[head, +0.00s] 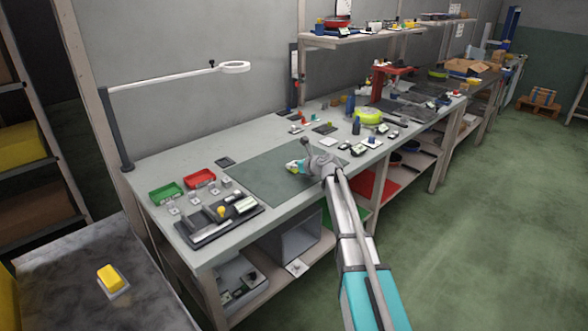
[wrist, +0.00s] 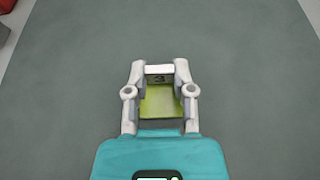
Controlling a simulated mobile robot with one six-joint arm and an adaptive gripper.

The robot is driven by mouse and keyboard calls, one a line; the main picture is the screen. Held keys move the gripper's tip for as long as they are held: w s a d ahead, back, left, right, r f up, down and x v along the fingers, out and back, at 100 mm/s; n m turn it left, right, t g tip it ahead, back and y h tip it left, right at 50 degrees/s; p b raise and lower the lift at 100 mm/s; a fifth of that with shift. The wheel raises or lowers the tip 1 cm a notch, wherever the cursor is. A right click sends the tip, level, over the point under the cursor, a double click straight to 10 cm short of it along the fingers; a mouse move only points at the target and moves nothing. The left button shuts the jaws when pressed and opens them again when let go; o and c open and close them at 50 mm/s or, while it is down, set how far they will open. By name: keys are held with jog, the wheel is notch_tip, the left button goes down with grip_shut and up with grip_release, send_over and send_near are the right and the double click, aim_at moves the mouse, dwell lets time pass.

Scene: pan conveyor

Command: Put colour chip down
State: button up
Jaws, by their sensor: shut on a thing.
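My gripper (wrist: 160,88) is shut on the colour chip (wrist: 160,104), a yellow-green flat piece with a white edge at its far end. The chip sits between both fingers in the wrist view. Below it is a dark green-grey mat (wrist: 70,70). I cannot tell whether the chip touches the mat or is held just above it. In the head view my gripper (head: 294,167) is over the right part of the mat (head: 250,184), and the chip is too small there to make out clearly.
A green bin (head: 166,193) and a red bin (head: 201,178) stand left of the mat. A dark tray (head: 205,228) with small parts lies at the front left. Several small items and a yellow-green round object (head: 368,116) stand behind and right. The mat around my gripper is clear.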

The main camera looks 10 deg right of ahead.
jog(key=shift+f, duration=0.15)
jog(key=o, duration=0.8)
jog(key=shift+o, duration=0.2)
jog(key=shift+r, duration=0.2)
jog(key=shift+s+d+r, duration=0.1)
jog(key=shift+s+d, duration=0.05)
jog(key=shift+s, duration=0.05)
jog(key=p+v, duration=0.4)
jog(key=v, duration=0.7)
jog(key=shift+s+d+p, duration=0.15)
jog(key=shift+s+p, duration=0.05)
jog(key=shift+p, duration=0.15)
